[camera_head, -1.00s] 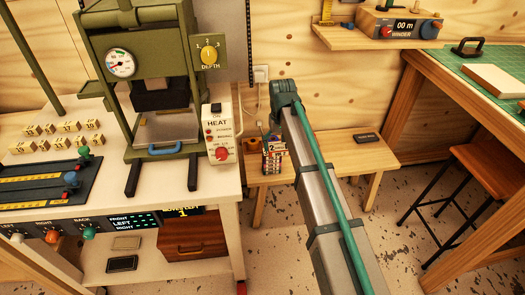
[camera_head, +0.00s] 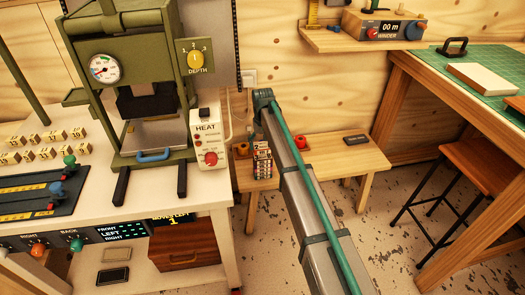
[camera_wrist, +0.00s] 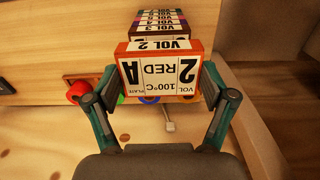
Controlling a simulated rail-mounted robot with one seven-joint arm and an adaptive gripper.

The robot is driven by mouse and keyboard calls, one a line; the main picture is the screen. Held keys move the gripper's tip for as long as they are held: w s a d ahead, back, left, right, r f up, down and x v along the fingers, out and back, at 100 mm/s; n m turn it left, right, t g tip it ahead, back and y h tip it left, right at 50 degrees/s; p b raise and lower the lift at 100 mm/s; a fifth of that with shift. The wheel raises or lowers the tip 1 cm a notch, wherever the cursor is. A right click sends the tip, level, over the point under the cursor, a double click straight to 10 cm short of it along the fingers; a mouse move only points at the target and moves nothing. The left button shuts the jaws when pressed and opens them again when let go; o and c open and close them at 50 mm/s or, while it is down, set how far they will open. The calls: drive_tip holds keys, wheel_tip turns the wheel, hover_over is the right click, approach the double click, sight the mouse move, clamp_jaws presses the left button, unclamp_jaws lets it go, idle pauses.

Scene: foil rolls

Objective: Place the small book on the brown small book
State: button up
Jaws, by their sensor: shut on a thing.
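My gripper (camera_wrist: 160,100) is shut on a small book (camera_wrist: 160,75) with an orange-red cover edge and a white face lettered "VOL 2 RED A 100°C PLATE"; one finger is on each side. Just beyond it in the wrist view is a row of small books; the nearest, lettered "VOL 3", looks dark brown (camera_wrist: 162,33). Whether the held book touches it cannot be told. In the head view a pile of small books (camera_head: 262,165) stands on the low wooden bench, left of my arm. My gripper's fingers are not distinguishable there.
The low bench (camera_head: 335,153) also holds a red roll (camera_head: 300,140) and a dark flat block (camera_head: 357,139). A red roll (camera_wrist: 78,91) shows left of my gripper. The press table with its white heat box (camera_head: 208,140) is close on the left. A stool (camera_head: 485,160) stands right.

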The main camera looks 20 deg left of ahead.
sight(262, 145)
drive_tip(key=shift+w+a+f, duration=0.1)
drive_tip(key=shift+f, duration=0.85)
drive_tip(key=shift+w+a+f, duration=0.1)
drive_tip(key=shift+f, duration=0.8)
drive_tip(key=shift+f, duration=0.15)
drive_tip(key=o, duration=1)
